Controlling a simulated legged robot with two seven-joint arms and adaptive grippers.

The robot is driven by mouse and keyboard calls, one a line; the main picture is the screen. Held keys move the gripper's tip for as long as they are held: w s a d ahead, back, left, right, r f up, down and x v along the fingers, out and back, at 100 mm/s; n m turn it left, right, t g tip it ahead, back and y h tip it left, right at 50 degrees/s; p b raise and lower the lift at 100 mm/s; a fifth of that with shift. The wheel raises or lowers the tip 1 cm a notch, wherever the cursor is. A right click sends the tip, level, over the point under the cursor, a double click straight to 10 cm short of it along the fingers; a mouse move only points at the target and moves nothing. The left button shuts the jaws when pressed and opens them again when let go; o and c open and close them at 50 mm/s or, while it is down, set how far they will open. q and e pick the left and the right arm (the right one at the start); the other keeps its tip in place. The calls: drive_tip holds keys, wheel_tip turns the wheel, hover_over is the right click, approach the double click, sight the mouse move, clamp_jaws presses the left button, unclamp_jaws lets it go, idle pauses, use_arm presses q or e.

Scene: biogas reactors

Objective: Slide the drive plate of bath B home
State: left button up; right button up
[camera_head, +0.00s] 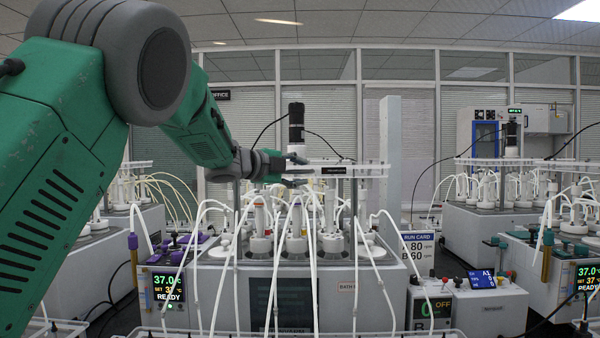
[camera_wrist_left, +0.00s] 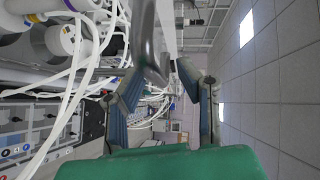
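Bath B (camera_head: 338,262) stands in the middle of the head view, with a label reading "BATH" on its front. Its pale drive plate (camera_head: 362,171) lies level above the white-capped reactors, with a dark motor (camera_head: 296,124) standing above it. My left arm reaches in from the left, and my left gripper (camera_head: 297,170) is at the plate's left end. In the left wrist view the gripper's fingers (camera_wrist_left: 160,98) stand apart, one on each side of a grey edge (camera_wrist_left: 153,50), probably the plate. Contact cannot be told. My right gripper is not in view.
White tubes (camera_head: 315,240) loop over the front of bath B. A run card (camera_head: 419,250) stands at its right, above a control box (camera_head: 468,305). Other baths stand at left and right (camera_head: 555,268). A pale column (camera_head: 390,150) rises behind.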

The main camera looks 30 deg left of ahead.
use_arm(q)
drive_tip(key=shift+a+f, duration=0.2)
drive_tip(key=shift+a, duration=0.65)
drive_tip(key=shift+c, duration=0.5)
drive_tip(key=shift+s+a, duration=0.1)
drive_tip(key=shift+a, duration=0.15)
clamp_jaws()
drive_tip(key=shift+d, duration=0.45)
drive_tip(key=shift+c, duration=0.9)
unclamp_jaws()
drive_tip(key=shift+d, duration=0.1)
drive_tip(key=shift+o, duration=1.4)
drive_tip(key=shift+d, duration=0.15)
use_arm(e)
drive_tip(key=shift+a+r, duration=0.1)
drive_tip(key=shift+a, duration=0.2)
use_arm(q)
drive_tip(key=shift+r, duration=0.1)
